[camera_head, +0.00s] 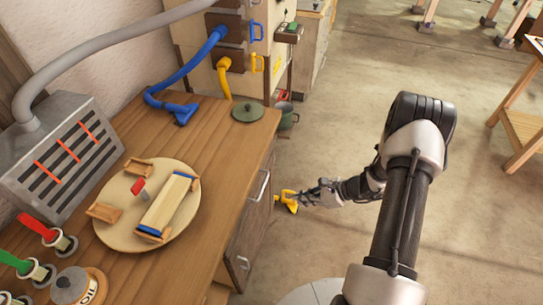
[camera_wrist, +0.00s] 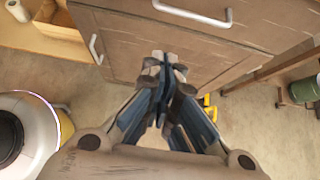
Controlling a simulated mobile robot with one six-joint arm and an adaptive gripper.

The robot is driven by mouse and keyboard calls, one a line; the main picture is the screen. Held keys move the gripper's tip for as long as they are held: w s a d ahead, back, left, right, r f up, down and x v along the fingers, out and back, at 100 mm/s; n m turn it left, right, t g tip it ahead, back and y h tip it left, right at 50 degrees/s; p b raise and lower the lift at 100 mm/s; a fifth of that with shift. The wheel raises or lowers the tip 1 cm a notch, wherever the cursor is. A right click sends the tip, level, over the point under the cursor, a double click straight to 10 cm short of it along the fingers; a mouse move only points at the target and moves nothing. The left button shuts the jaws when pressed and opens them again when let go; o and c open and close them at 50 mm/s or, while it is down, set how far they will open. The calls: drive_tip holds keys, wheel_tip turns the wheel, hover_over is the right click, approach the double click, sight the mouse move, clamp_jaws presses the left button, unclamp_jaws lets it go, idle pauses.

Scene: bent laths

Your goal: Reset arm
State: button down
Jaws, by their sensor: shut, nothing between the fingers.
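My gripper (camera_head: 305,196) is in front of the wooden cabinet (camera_head: 248,222), over the floor, below the level of the counter top. In the wrist view my gripper (camera_wrist: 165,65) points toward the cabinet front, with its fingertips together and nothing between them. A cabinet handle (camera_wrist: 195,13) shows just beyond the fingertips. In the head view a yellow object (camera_head: 287,199) shows just beyond the fingertips, beside the cabinet; I cannot tell whether they touch.
The counter holds a round board (camera_head: 115,228) with wooden blocks, a grey vented box (camera_head: 60,165), a blue hose nozzle (camera_head: 181,111) and a dark lid (camera_head: 247,112). A green pot (camera_head: 287,115) stands past the counter's end. Open floor (camera_head: 330,110) lies to the right.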

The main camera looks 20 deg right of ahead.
drive_tip(key=s+a+r+n+g+h, duration=0.1)
drive_tip(key=s+a+r+n, duration=0.2)
drive_tip(key=r, duration=0.5)
drive_tip(key=a+r+n+g, duration=0.1)
drive_tip(key=a+r+n, duration=0.35)
drive_tip(key=r, duration=0.45)
drive_tip(key=s+a+r+n+g+h, duration=0.1)
drive_tip(key=s+a+r+n+g, duration=0.15)
drive_tip(key=r+n, duration=0.4)
drive_tip(key=s+a+r+n+t+h, duration=0.1)
drive_tip(key=s+r+n+t+h, duration=0.2)
drive_tip(key=s+r+n+h, duration=0.3)
drive_tip(key=s+r+n, duration=0.4)
drive_tip(key=s+r, duration=0.4)
drive_tip(key=s, duration=0.3)
drive_tip(key=shift+s+a+r+n+t, duration=0.25)
drive_tip(key=shift+r+n+t, duration=0.05)
drive_tip(key=shift+t, duration=0.05)
